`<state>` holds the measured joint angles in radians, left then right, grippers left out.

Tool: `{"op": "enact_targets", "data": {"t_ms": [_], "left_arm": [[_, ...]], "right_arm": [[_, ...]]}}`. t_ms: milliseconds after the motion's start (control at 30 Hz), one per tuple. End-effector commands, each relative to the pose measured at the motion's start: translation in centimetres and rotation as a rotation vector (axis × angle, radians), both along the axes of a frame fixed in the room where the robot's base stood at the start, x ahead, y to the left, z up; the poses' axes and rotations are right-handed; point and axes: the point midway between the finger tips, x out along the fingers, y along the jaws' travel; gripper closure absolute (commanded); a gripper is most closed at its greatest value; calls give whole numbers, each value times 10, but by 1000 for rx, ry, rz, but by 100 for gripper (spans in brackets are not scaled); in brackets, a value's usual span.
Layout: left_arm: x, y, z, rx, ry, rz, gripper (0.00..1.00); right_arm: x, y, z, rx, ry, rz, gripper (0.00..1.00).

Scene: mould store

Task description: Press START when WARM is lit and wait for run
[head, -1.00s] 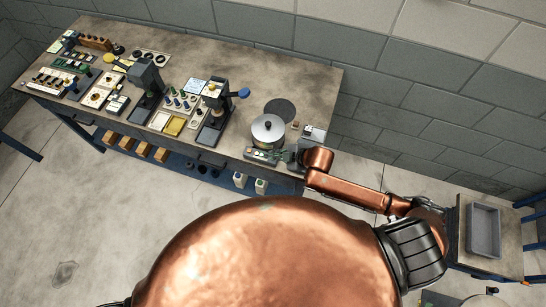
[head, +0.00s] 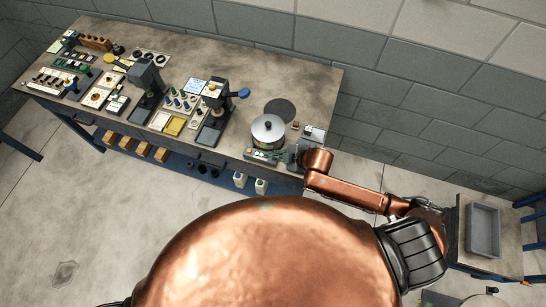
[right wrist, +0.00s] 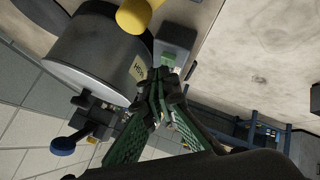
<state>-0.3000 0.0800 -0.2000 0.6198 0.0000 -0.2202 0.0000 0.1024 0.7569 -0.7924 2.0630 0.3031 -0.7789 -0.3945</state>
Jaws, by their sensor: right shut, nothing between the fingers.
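A steel pot with a lid and black knob (head: 268,131) stands near the right end of the bench. A small control panel (head: 262,156) lies at the bench's front edge just before it; its START button and WARM lamp are too small to read. My right gripper (head: 287,157) is at the panel's right end. In the right wrist view my right gripper (right wrist: 161,78) is shut and empty, its tips at a grey box with a green patch (right wrist: 173,62); I cannot tell whether they touch. My left gripper is out of view.
A dark round plate (head: 279,109) lies behind the pot, and a small grey box (head: 314,133) stands at the right corner. Two dark presses (head: 213,105) and several panels fill the bench leftward. A grey tray (head: 484,230) is on a side table at right.

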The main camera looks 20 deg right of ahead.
Motion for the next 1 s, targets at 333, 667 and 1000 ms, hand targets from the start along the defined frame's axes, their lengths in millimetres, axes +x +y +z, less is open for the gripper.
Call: {"op": "enact_targets", "data": {"t_ms": [333, 667, 1000], "left_arm": [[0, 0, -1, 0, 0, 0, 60], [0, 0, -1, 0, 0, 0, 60], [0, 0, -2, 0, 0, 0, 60]], "right_arm": [[0, 0, -3, 0, 0, 0, 100], [0, 0, -8, -1, 1, 0, 100], [0, 0, -10, -1, 1, 0, 100]]}}
